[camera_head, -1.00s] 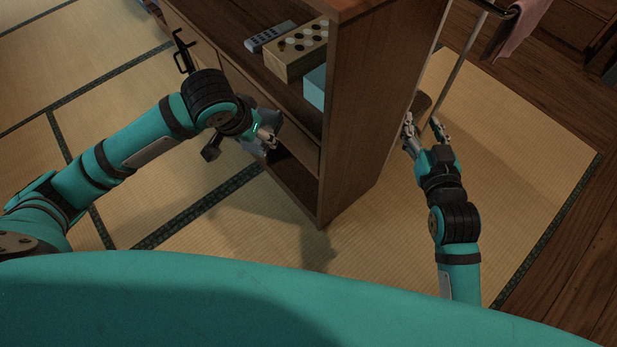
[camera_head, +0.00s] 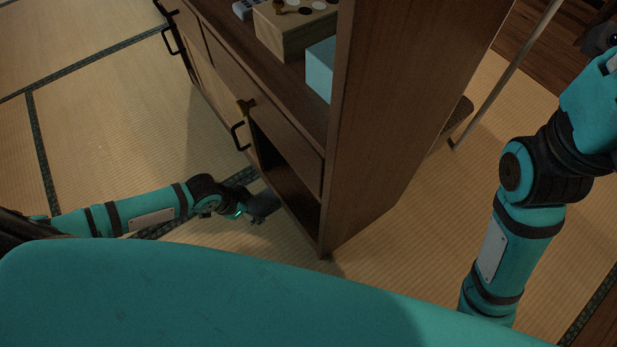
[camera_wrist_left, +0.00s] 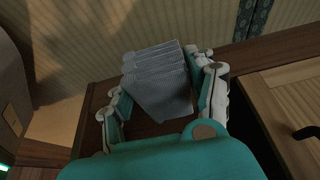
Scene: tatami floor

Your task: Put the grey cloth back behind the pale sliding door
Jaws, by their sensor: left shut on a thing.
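The grey cloth (camera_wrist_left: 165,88) shows in the left wrist view as a folded, ribbed bundle between the two fingers. My left gripper (camera_head: 258,214) is shut on it, low in front of the dark open compartment (camera_head: 285,172) at the cabinet's near end. In the head view the cloth (camera_head: 264,203) is a small dark grey patch at the gripper, partly hidden. The pale sliding door (camera_wrist_left: 290,85) with a black handle is at the right in the left wrist view, beside the dark opening. My right arm is at the right edge of the head view; its gripper is out of frame.
The brown wooden cabinet (camera_head: 400,110) stands in the middle. On its upper shelf are a pale box (camera_head: 290,30) with round pieces, a light blue box (camera_head: 320,68) and a remote (camera_head: 245,9). A pole (camera_head: 510,70) stands behind it. Tatami at left is clear.

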